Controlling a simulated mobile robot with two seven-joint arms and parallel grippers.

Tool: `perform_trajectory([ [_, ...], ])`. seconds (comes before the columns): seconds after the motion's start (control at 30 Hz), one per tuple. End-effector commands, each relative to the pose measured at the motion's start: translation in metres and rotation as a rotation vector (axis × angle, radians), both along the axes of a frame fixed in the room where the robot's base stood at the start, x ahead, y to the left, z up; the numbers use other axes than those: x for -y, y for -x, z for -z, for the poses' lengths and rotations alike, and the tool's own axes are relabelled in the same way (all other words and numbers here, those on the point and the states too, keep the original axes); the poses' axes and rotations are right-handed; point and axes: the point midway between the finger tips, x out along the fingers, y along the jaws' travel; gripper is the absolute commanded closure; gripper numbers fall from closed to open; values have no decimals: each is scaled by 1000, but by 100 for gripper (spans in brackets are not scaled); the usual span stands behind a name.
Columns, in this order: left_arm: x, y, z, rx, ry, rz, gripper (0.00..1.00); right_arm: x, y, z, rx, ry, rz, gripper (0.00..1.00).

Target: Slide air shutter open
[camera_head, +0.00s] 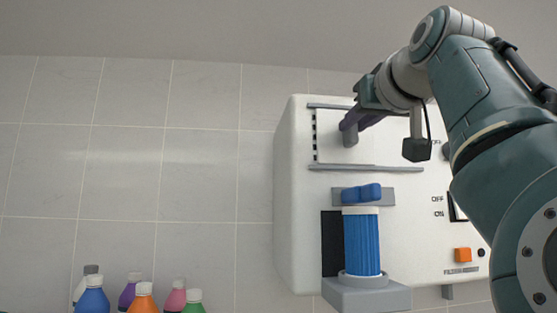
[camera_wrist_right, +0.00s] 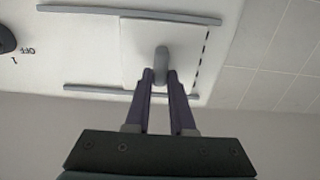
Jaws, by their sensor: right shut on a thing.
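The air shutter (camera_head: 333,150) is a white sliding plate between two grey horizontal rails on the front of a white box. A row of dark slots shows along its left edge. The shutter also shows in the wrist view (camera_wrist_right: 137,40), with the slots at its right edge there. A grey knob (camera_wrist_right: 161,56) stands out from the plate. My right gripper (camera_head: 348,128) has its purple fingers shut on this knob; they also show on both sides of it in the wrist view (camera_wrist_right: 160,78). My left gripper is out of view.
The white box (camera_head: 420,220) carries a blue ribbed filter (camera_head: 362,243) with a blue handle (camera_head: 362,193), an orange button (camera_head: 463,255) and an OFF/ON switch (camera_head: 457,207). Several capped bottles (camera_head: 143,303) stand at lower left. The tiled wall left of the box is clear.

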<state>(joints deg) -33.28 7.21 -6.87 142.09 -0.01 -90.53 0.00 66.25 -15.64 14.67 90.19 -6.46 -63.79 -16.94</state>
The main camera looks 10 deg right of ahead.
Motion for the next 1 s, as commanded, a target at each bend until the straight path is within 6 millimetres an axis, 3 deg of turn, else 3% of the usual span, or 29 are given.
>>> perform_trajectory([
  [0.1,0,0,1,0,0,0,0,34,-2,3,-6,2,14,100],
  [0.3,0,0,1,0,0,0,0,79,-4,3,-9,2,10,100],
  [0.43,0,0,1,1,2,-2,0,92,-4,3,-8,0,6,100],
  [0.73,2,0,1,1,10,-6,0,95,-4,4,-9,-1,9,100],
  [0.77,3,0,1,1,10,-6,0,95,-4,4,-9,-1,9,76],
  [1.0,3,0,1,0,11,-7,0,94,-4,3,-7,-1,7,50],
])
